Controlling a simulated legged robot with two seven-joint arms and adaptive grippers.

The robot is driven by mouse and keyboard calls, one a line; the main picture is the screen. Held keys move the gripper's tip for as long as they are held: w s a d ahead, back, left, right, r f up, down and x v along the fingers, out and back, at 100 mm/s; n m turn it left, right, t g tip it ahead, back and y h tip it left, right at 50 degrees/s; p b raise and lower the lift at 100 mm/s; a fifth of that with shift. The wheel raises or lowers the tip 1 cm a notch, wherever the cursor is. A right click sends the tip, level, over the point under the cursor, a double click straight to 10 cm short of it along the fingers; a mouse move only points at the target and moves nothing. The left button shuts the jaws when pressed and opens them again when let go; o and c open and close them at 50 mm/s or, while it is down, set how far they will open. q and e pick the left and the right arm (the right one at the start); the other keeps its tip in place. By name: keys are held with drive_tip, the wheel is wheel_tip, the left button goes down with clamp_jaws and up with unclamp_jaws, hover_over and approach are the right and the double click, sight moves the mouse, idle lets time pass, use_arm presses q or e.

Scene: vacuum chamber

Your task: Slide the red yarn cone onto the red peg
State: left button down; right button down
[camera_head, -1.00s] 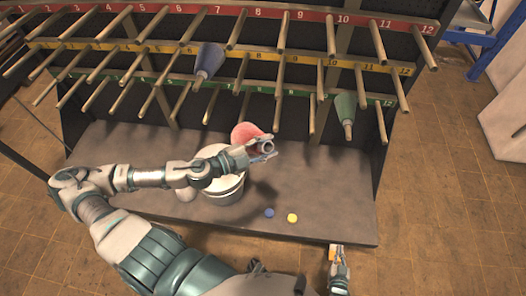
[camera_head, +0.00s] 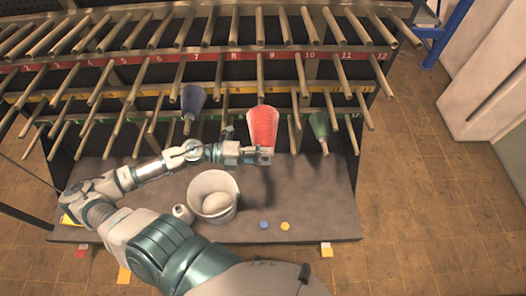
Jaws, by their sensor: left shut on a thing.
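The red yarn cone (camera_head: 263,127) is held in front of the peg rack, its wide end up and its narrow end down at my left gripper (camera_head: 260,156). The gripper is shut on the cone's lower end; the fingertips are partly hidden. My right gripper is not in view.
A blue cone (camera_head: 193,101) and a green cone (camera_head: 319,126) hang on lower pegs on either side. A white bucket (camera_head: 229,215) holding a pale round thing stands on the shelf (camera_head: 325,205). A blue disc (camera_head: 263,224) and a yellow disc (camera_head: 285,226) lie near its front edge.

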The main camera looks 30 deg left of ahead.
sight(262, 139)
use_arm(q)
drive_tip(key=shift+a, duration=0.2)
drive_tip(key=shift+w+a+f+b, duration=0.2)
drive_tip(key=shift+w+a+b, duration=0.45)
drive_tip(key=shift+w+a+f+b, duration=0.1)
drive_tip(key=shift+w+a+b, duration=0.15)
drive_tip(key=shift+w+b, duration=0.25)
drive_tip(key=shift+w+a+b, duration=0.25)
drive_tip(key=shift+w+b, duration=0.15)
drive_tip(key=shift+w, duration=0.2)
drive_tip(key=shift+w+a+b, duration=0.35)
drive_tip(key=shift+w+b, duration=0.2)
drive_tip(key=shift+w, duration=0.15)
drive_tip(key=shift+r, duration=0.2)
drive_tip(key=shift+a, duration=0.15)
drive_tip(key=shift+r+p, duration=0.2)
drive_tip(key=shift+p, duration=0.6)
drive_tip(key=shift+f, duration=0.1)
